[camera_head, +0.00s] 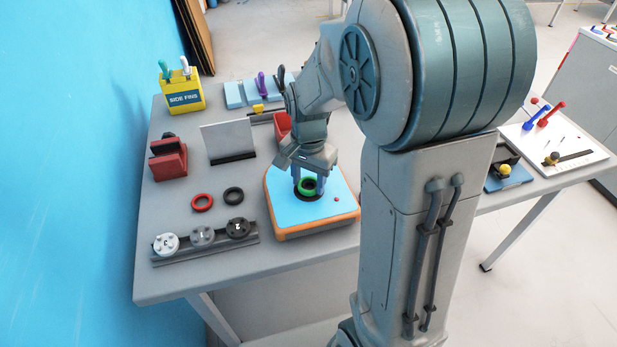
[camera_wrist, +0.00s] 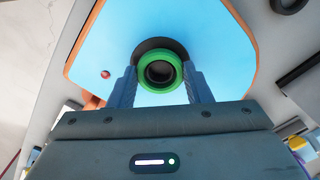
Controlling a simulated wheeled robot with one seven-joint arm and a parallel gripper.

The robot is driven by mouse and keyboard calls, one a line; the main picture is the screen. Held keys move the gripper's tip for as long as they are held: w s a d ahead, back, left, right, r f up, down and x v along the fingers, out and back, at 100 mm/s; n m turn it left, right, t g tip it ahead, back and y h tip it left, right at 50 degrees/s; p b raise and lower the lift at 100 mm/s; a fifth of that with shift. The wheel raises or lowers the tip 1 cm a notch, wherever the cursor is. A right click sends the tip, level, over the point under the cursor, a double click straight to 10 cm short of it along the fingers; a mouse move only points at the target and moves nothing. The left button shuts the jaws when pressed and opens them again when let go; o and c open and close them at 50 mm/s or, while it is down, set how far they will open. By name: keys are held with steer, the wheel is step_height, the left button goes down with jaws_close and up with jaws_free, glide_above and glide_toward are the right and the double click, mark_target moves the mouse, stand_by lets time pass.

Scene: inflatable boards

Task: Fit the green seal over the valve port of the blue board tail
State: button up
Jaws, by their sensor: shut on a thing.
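The blue board tail (camera_head: 325,208) with an orange-brown edge lies on the grey table; its blue face also fills the upper wrist view (camera_wrist: 205,25). The green seal (camera_head: 307,186) is a ring between the fingers of my gripper (camera_head: 308,184). In the wrist view, my gripper (camera_wrist: 160,84) is shut on the green seal (camera_wrist: 184,72) from both sides. The dark round valve port (camera_wrist: 150,46) shows behind the seal, its dark rim sticking out past the upper left of the ring. The seal looks slightly off-centre from it. I cannot tell whether the seal touches the port.
A red ring (camera_head: 202,203) and a black ring (camera_head: 233,196) lie left of the board. A rail with several round caps (camera_head: 203,237) is at the front left. A grey upright panel (camera_head: 228,140) and a yellow side-fins box (camera_head: 183,96) stand behind.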

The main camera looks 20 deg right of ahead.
steer(key=shift+f, duration=0.3)
steer(key=o, duration=1)
steer(key=shift+o, duration=0.2)
step_height(320, 180, up, 14)
steer(key=shift+s, duration=0.1)
steer(key=s+f+n+t, duration=0.1)
steer(key=s+f+n, duration=0.1)
steer(key=s+n, duration=0.2)
steer(key=s+f+n+t, duration=0.1)
steer(key=s+f+n, duration=0.2)
steer(key=s, duration=0.6)
steer(key=shift+s+n+t, duration=0.25)
steer(key=shift+n+t, duration=0.15)
steer(key=shift+n, duration=0.5)
